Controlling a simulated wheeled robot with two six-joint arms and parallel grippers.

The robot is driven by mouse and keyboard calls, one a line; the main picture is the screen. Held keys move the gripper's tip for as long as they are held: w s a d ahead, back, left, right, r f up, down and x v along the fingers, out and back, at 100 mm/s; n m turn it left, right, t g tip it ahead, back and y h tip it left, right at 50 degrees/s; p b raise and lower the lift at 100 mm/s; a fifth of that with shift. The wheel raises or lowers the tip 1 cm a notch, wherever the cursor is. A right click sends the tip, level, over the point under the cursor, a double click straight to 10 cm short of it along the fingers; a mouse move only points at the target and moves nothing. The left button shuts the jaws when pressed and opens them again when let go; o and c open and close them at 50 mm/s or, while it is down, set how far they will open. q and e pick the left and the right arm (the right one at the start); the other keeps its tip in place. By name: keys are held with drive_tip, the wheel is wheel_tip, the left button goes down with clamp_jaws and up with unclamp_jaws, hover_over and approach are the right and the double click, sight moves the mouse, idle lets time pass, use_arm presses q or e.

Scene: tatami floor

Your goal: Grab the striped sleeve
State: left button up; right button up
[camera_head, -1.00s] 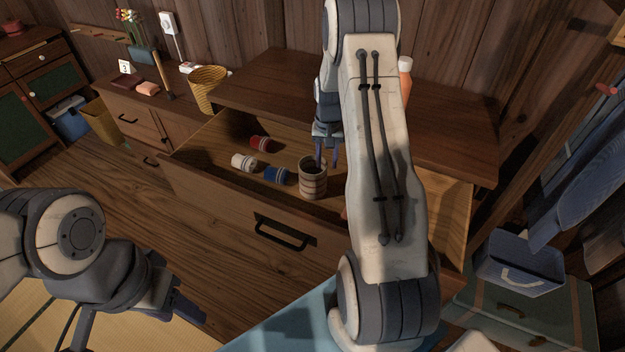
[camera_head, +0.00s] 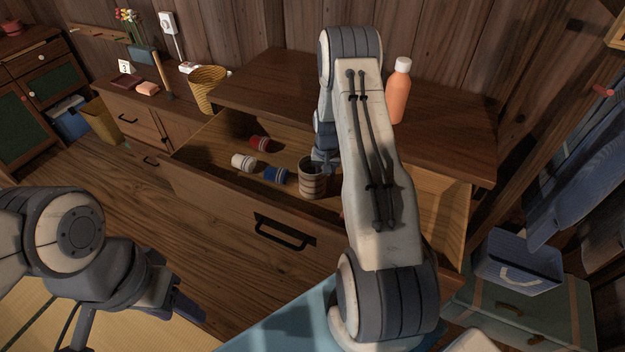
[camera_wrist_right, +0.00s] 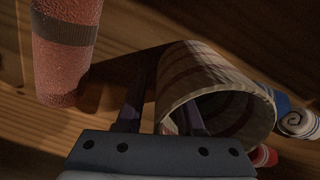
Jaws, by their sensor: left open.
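The striped sleeve (camera_head: 313,182) is a hollow brown and cream banded cylinder standing in the open drawer. In the right wrist view the striped sleeve (camera_wrist_right: 215,75) shows its open mouth facing the camera. My right gripper (camera_head: 322,166) is at the sleeve's rim. In the wrist view the right gripper (camera_wrist_right: 163,100) is open, with one finger outside the sleeve and the other at its mouth, seemingly inside, with the wall between them. My left gripper (camera_head: 182,305) is open and empty, low at the left, away from the drawer.
Rolled white (camera_head: 243,162), blue (camera_head: 277,175) and red (camera_head: 260,143) bundles lie left of the sleeve. A reddish cylinder with a dark band (camera_wrist_right: 65,50) is beside it in the wrist view. An orange bottle (camera_head: 399,92) stands on the cabinet top; the drawer front (camera_head: 215,205) is near.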

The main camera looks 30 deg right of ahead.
clamp_jaws()
idle(1.2)
